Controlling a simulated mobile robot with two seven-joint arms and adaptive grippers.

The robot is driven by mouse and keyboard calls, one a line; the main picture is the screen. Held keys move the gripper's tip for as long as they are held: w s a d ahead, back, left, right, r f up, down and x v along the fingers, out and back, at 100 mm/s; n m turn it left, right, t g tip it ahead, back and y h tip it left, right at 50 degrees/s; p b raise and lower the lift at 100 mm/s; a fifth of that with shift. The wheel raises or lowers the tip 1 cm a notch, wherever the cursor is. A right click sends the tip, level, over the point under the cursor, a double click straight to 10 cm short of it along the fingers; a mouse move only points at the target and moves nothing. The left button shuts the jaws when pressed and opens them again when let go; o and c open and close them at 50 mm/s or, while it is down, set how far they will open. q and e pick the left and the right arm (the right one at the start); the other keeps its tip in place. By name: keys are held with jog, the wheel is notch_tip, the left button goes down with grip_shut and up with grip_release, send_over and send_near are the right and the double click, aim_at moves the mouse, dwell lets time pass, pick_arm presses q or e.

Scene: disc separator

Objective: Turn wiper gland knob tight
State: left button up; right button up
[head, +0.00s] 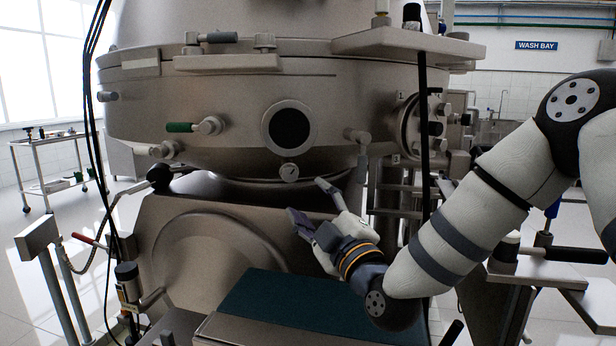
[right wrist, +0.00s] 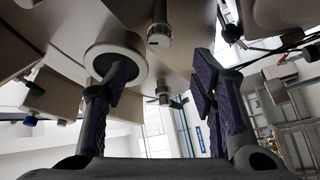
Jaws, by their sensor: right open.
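A small round metal knob (head: 289,172) with a dark mark on its face sits low on the steel separator bowl, just below the dark round sight glass (head: 289,128); it is likely the wiper gland knob, though no label is readable. My right gripper (head: 308,201) is open and empty, just below and right of this knob, apart from it. In the right wrist view, the open fingers (right wrist: 160,95) have nothing between their pads. A short cylindrical fitting (right wrist: 159,37) shows above and between them; I cannot tell whether it is the same knob. My left gripper is out of view.
A green-handled valve (head: 182,127) and a black ball lever (head: 159,176) are at the left of the bowl. A metal elbow fitting (head: 358,136) is at the right. A dark vertical pole (head: 423,130) stands near my right forearm. A green-topped step (head: 310,305) lies below.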

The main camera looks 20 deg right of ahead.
aim_at(292, 179)
jog(key=x, duration=0.3)
jog(key=b+x, duration=0.1)
jog(key=x, duration=0.7)
jog(key=shift+w+d+f+b, duration=0.1)
jog(key=shift+d+f+b, duration=0.25)
jog(key=shift+w+r, duration=0.3)
jog(key=shift+w, duration=0.2)
jog(key=shift+r, duration=0.1)
jog(key=c, duration=1.2)
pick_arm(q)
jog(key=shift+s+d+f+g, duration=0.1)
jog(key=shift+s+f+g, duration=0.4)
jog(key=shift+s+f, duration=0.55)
pick_arm(e)
jog(key=shift+o, duration=0.2)
